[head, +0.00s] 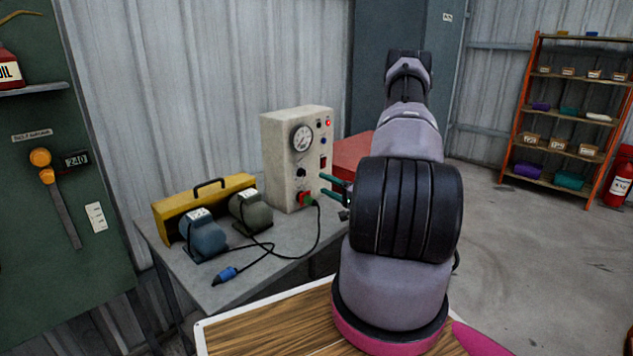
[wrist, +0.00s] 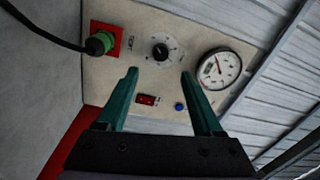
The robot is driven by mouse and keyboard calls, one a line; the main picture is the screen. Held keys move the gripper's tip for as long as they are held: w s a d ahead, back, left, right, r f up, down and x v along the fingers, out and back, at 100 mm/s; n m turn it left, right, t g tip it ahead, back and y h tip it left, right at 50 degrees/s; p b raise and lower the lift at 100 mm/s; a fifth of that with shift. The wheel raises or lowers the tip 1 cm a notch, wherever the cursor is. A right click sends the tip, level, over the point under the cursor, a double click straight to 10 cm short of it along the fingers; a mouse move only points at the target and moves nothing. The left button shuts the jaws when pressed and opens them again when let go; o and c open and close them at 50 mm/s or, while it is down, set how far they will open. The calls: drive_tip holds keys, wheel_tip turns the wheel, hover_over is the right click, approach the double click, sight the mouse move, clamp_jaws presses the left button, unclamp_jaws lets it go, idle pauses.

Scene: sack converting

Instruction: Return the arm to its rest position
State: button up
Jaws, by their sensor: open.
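My arm stands up in the middle of the head view and hides part of the table and the floor behind it. My gripper (head: 334,188) has green fingers and points left toward the front of a beige control box (head: 279,148). In the wrist view my gripper (wrist: 159,82) is open, with nothing between its fingers. The box face (wrist: 125,78) lies beyond the fingertips there. I cannot tell the exact gap between fingertips and panel.
A green plug (wrist: 97,44) sits in the box's red socket (wrist: 107,31), its black cable trailing. Open floor (head: 540,260) lies right.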

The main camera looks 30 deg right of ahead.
drive_tip(key=shift+v, duration=0.8)
drive_tip(key=s+a+r+n+g+y, duration=0.35)
drive_tip(key=a+r+g, duration=0.35)
drive_tip(key=a+r, duration=0.4)
drive_tip(key=s+a+r+n+g+y, duration=0.35)
drive_tip(key=a+r+n+g, duration=0.2)
drive_tip(key=a+r, duration=0.55)
drive_tip(key=s+a+r+g+h, duration=0.35)
drive_tip(key=s+r+h, duration=0.35)
drive_tip(key=s, duration=0.4)
drive_tip(key=s+d+r+m+t+h, duration=0.1)
drive_tip(key=s+d+r+t+h, duration=0.2)
drive_tip(key=s+r, duration=0.5)
drive_tip(key=r+t+h, duration=0.1)
drive_tip(key=t, duration=0.1)
drive_tip(key=shift+s+d+m+t, duration=0.15)
drive_tip(key=shift+s+m+t, duration=0.15)
drive_tip(key=shift+t, duration=0.1)
